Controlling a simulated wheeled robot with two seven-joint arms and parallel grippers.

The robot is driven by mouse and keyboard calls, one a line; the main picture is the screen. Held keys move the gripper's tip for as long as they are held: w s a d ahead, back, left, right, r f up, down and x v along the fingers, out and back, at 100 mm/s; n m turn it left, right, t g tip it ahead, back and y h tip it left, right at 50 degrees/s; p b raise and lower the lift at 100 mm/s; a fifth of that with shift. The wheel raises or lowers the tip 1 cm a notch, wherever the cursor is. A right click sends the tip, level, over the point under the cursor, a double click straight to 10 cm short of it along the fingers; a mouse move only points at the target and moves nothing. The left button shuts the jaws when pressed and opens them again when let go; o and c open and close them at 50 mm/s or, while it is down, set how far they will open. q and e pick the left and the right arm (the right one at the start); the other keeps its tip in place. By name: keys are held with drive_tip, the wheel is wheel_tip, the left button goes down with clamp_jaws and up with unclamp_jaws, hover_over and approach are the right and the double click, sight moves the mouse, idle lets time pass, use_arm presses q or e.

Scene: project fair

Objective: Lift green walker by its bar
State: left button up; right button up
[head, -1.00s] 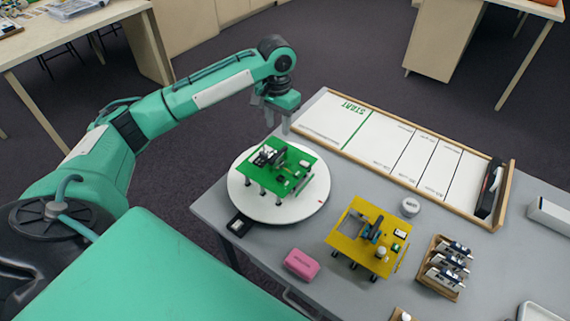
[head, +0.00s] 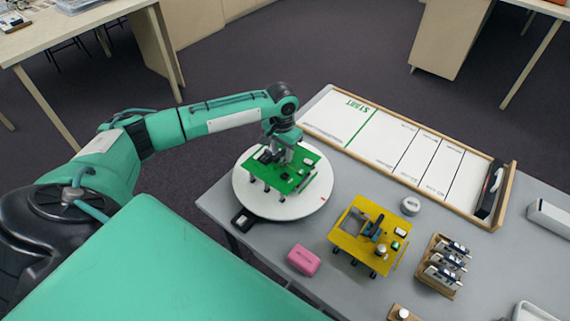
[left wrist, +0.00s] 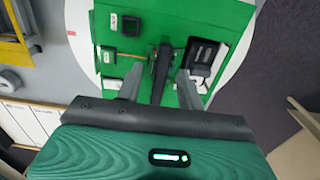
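The green walker (head: 296,176), a green plate on short dark legs, stands on the white round turntable (head: 250,200). It also shows in the left wrist view (left wrist: 225,18), with small dark parts on its top. My left gripper (head: 281,154) is right over the plate and hides part of it in the head view. In the left wrist view its two fingers (left wrist: 160,82) are apart, with the dark upright bar (left wrist: 161,62) showing between them. I cannot tell whether either finger touches the bar. My right gripper is not in view.
The yellow walker (head: 357,243) stands right of the turntable. A pink block (head: 304,260) lies near the table's front edge. A wooden-framed START track (head: 385,114) runs along the back. A wooden holder (head: 431,280) with several small devices is at the right.

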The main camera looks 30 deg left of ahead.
use_arm(q)
drive_tip(key=shift+f, duration=0.5)
drive_tip(key=shift+c, duration=0.2)
clamp_jaws()
drive_tip(key=shift+r, duration=0.1)
drive_tip(key=shift+r, duration=0.1)
